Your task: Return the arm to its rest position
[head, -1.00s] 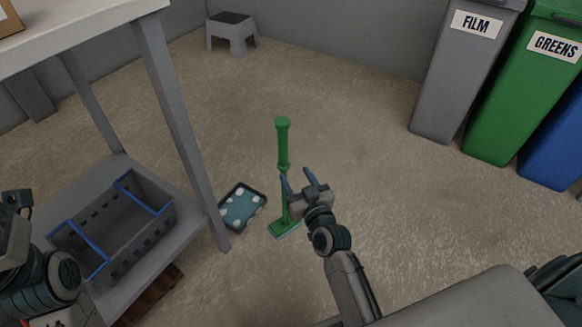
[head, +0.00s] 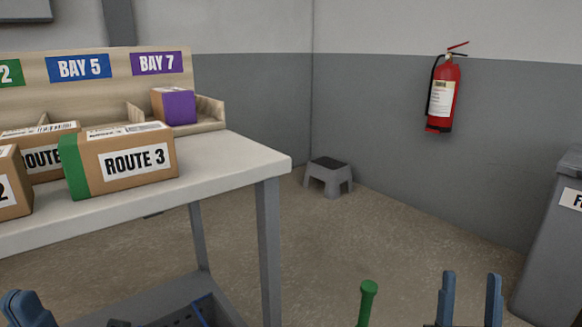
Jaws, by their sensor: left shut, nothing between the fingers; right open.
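My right gripper (head: 469,285) shows at the bottom edge of the head view, right of centre. Its two blue fingers point up and stand apart, with nothing between them. The green handle (head: 367,303) of a floor tool stands upright to its left, apart from the fingers; its lower part is out of view. My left gripper (head: 27,306) shows at the bottom left corner, with its blue fingers together and empty. Most of both arms is below the picture.
A white table (head: 225,168) at the left holds boxes, including a ROUTE 3 box (head: 125,160). A grey crate (head: 190,312) is low beneath it. A grey stool (head: 328,177) stands in the far corner. A fire extinguisher (head: 441,95) hangs on the wall. A grey bin (head: 545,265) is at right.

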